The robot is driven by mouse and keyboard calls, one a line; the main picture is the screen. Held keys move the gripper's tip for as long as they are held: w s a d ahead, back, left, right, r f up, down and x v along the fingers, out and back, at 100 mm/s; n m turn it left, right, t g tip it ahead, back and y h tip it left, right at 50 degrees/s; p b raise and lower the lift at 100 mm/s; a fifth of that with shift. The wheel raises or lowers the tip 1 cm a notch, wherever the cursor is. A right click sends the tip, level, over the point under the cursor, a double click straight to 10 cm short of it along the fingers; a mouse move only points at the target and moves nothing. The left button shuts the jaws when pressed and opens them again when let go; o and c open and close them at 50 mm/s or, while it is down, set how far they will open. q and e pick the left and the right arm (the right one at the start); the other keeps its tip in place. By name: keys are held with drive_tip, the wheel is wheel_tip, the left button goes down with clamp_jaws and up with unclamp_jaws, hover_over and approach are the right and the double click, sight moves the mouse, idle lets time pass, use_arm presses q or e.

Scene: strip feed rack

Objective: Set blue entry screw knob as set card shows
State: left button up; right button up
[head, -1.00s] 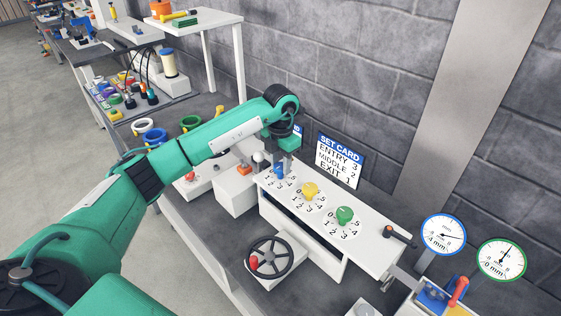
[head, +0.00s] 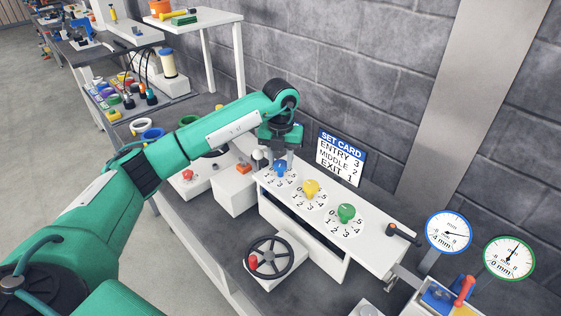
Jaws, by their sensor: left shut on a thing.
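My left gripper (head: 280,163) reaches down from above and is shut on the blue knob (head: 280,169), the farthest-left of three on the white panel (head: 374,253). The knob stands on a numbered dial (head: 281,182); its pointer direction is too small and partly covered to tell. The set card (head: 341,158) behind reads ENTRY 3, MIDDLE 2, EXIT 1. The yellow knob (head: 311,187) and green knob (head: 346,212) stand on their own numbered dials to the right. My right gripper is not in view.
A black handwheel (head: 269,258) with a red grip stands in front of the panel. A blue-rimmed gauge (head: 448,233) and a green-rimmed gauge (head: 509,257) stand at right. A grey block wall is close behind the card. A black-handled lever (head: 402,232) sits at the panel's right end.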

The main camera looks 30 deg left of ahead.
sight(280, 163)
use_arm(q)
drive_tip(key=shift+n, duration=1)
drive_tip(key=shift+r, duration=0.1)
drive_tip(key=o, duration=1)
wheel_tip(280, 163, up, 14)
drive_tip(key=b, duration=0.3)
